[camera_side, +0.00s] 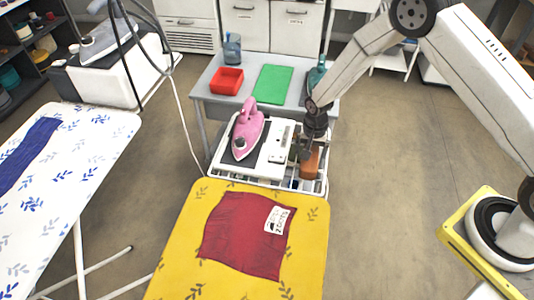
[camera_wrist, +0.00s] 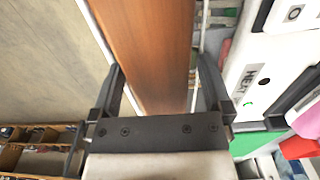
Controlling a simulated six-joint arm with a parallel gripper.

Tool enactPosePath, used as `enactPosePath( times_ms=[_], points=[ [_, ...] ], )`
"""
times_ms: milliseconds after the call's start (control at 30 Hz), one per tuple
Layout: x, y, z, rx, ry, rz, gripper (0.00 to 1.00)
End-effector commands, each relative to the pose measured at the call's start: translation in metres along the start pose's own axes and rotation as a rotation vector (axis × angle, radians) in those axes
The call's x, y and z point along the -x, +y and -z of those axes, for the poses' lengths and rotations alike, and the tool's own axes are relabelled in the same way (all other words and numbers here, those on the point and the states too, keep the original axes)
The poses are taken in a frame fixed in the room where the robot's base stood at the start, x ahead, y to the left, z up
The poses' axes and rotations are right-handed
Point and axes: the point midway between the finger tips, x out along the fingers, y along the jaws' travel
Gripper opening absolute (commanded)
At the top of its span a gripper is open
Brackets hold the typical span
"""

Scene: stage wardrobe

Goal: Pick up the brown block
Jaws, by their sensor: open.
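The brown block (camera_side: 310,163) stands at the right side of the white rack at the end of the yellow ironing board. In the wrist view the brown block (camera_wrist: 150,50) fills the upper middle and runs between the two fingers. My gripper (camera_side: 304,152) is at the block's upper end in the side view. In the wrist view my gripper (camera_wrist: 158,88) is open, with one finger on each side of the block. Small gaps show beside the block. I cannot tell whether either finger touches it.
A pink iron (camera_side: 248,130) stands on the white rack (camera_side: 226,165) left of the block. A yellow ironing board (camera_side: 180,255) with a red cloth (camera_side: 245,238) lies in front. Floor is clear to the right.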

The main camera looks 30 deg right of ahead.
Motion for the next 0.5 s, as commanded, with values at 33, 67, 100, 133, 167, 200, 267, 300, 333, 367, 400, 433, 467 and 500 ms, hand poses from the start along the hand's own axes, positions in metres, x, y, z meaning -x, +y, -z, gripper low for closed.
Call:
enactPosePath(
  times_ms=[33,67,100,133,167,200,267,300,333,367,400,433,467,500],
  points=[
    [0.0001,0.0000,0.0000,0.000,0.000,0.000,1.00],
    [0.0001,0.0001,0.0000,0.000,0.000,0.000,1.00],
    [0.0001,0.0001,0.0000,0.000,0.000,0.000,1.00],
    [0.0002,0.0001,0.0000,0.000,0.000,0.000,1.00],
    [0.0001,0.0001,0.0000,0.000,0.000,0.000,1.00],
    [0.0002,0.0001,-0.0001,0.000,0.000,0.000,1.00],
    [0.0002,0.0001,-0.0001,0.000,0.000,0.000,1.00],
    [0.0002,0.0001,-0.0001,0.000,0.000,0.000,0.87],
    [0.0002,0.0001,-0.0001,0.000,0.000,0.000,0.78],
    [0.0002,0.0001,-0.0001,0.000,0.000,0.000,0.68],
    [0.0002,0.0001,-0.0001,0.000,0.000,0.000,0.56],
    [0.0002,0.0001,-0.0001,0.000,0.000,0.000,0.46],
    [0.0002,0.0001,-0.0001,0.000,0.000,0.000,0.36],
    [0.0002,0.0001,-0.0001,0.000,0.000,0.000,0.24]
  ],
)
